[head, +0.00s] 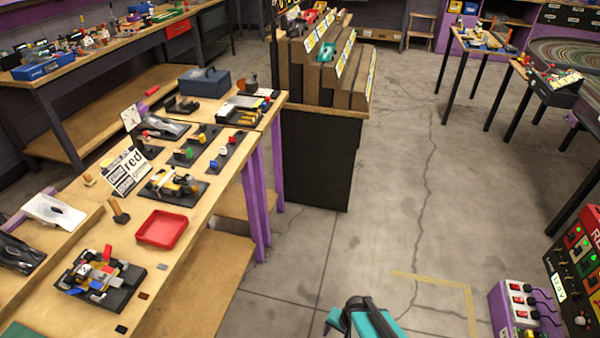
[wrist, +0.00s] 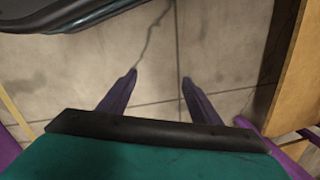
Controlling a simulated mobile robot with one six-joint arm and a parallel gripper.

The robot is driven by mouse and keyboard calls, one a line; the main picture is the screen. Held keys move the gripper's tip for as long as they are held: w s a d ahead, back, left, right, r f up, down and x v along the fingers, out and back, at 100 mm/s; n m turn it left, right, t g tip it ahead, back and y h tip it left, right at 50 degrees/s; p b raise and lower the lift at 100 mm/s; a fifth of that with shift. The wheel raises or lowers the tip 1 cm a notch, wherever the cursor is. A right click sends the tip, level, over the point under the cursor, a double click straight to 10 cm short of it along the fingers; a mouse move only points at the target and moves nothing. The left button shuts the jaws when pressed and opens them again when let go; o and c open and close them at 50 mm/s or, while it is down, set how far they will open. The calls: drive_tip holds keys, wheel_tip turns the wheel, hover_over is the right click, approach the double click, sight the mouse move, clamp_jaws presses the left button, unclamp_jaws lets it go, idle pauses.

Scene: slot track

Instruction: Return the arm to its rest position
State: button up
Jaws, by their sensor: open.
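My gripper shows in the wrist view (wrist: 158,76) with its two dark purple fingers spread apart. Nothing is between them; only the grey concrete floor lies beyond. In the head view, part of my teal and black arm shows at the bottom edge, over open floor to the right of the workbench. The fingers cannot be made out there.
A wooden workbench (head: 205,232) on the left bears a red tray (head: 162,230), a blue toolbox (head: 204,82) and several small parts. A stepped display stand (head: 318,150) stands beyond. A purple control box (head: 515,310) is at lower right. The middle floor (head: 400,180) is clear.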

drive_tip(key=s+d+r+n+g, duration=0.1)
drive_tip(key=s+d+n+g, duration=0.1)
drive_tip(key=s, duration=0.4)
drive_tip(key=s+d+r+n+g+h, duration=0.1)
drive_tip(key=s+d+r+n+g, duration=0.1)
drive_tip(key=s, duration=0.4)
drive_tip(key=shift+s+n+g+h, duration=0.2)
drive_tip(key=shift+n+g+h, duration=0.1)
drive_tip(key=shift+n+g, duration=0.55)
drive_tip(key=shift+a+r, duration=0.1)
drive_tip(key=c, duration=0.7)
